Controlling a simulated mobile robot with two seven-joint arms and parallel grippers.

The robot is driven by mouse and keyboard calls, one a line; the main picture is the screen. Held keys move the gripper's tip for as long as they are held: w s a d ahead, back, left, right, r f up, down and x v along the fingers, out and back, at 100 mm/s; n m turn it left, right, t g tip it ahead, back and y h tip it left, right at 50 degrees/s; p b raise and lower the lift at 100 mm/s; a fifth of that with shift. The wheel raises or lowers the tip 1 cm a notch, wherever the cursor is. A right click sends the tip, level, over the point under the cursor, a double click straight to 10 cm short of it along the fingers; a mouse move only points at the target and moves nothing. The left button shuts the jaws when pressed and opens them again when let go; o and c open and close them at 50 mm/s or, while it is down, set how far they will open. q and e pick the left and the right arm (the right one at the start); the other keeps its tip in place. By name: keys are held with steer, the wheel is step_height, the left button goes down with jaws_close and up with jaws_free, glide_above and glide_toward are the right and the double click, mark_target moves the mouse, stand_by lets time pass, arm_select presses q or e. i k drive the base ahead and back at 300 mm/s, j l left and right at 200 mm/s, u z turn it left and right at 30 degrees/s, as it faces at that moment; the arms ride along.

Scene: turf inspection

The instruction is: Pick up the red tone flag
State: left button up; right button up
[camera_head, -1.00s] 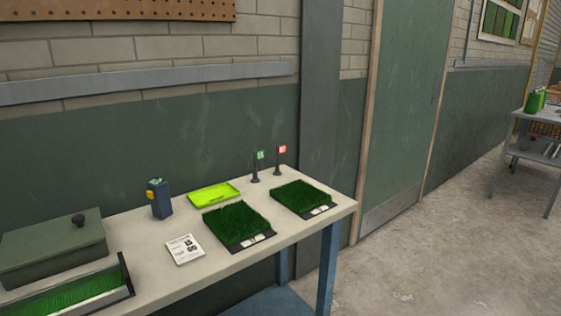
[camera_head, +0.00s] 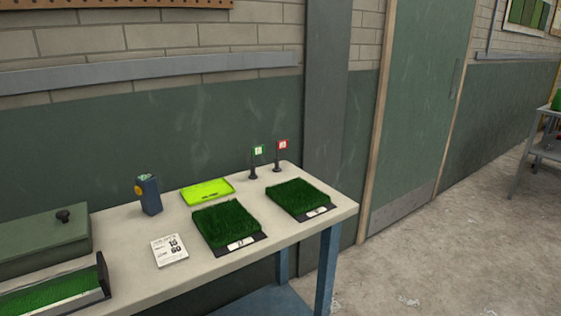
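The red tone flag (camera_head: 282,145) stands upright on a dark post with a round base at the back right of the table (camera_head: 210,269). A green flag (camera_head: 258,150) on a similar dark post stands just to its left, a small gap apart. Two dark green turf samples on black trays lie in front of the flags, the right one (camera_head: 299,198) nearer to them and the left one (camera_head: 226,224) beside it. Neither of my grippers shows in the head view.
A lime-green tray (camera_head: 207,192), a dark blue device (camera_head: 148,195), a printed card (camera_head: 169,250) and a green lidded box (camera_head: 42,243) are on the table. A door (camera_head: 425,110) and open floor (camera_head: 450,250) lie to the right. A grey cart (camera_head: 535,150) stands at the far right.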

mark_target(282, 144)
steer(key=i+l+u, duration=0.1)
steer(key=l, duration=0.3)
steer(key=i+l+u, duration=0.1)
steer(key=i+l, duration=0.15)
steer(key=l, duration=0.2)
steer(key=i+l+u, duration=0.1)
steer(key=l, duration=0.35)
steer(key=i+l, duration=0.15)
steer(key=l, duration=0.3)
steer(key=i+l+u, duration=0.15)
steer(key=l, duration=0.3)
steer(key=i+l+u, duration=0.1)
steer(key=l, duration=0.35)
steer(key=l+u, duration=0.1)
steer(key=l, duration=0.4)
steer(key=i, duration=0.05)
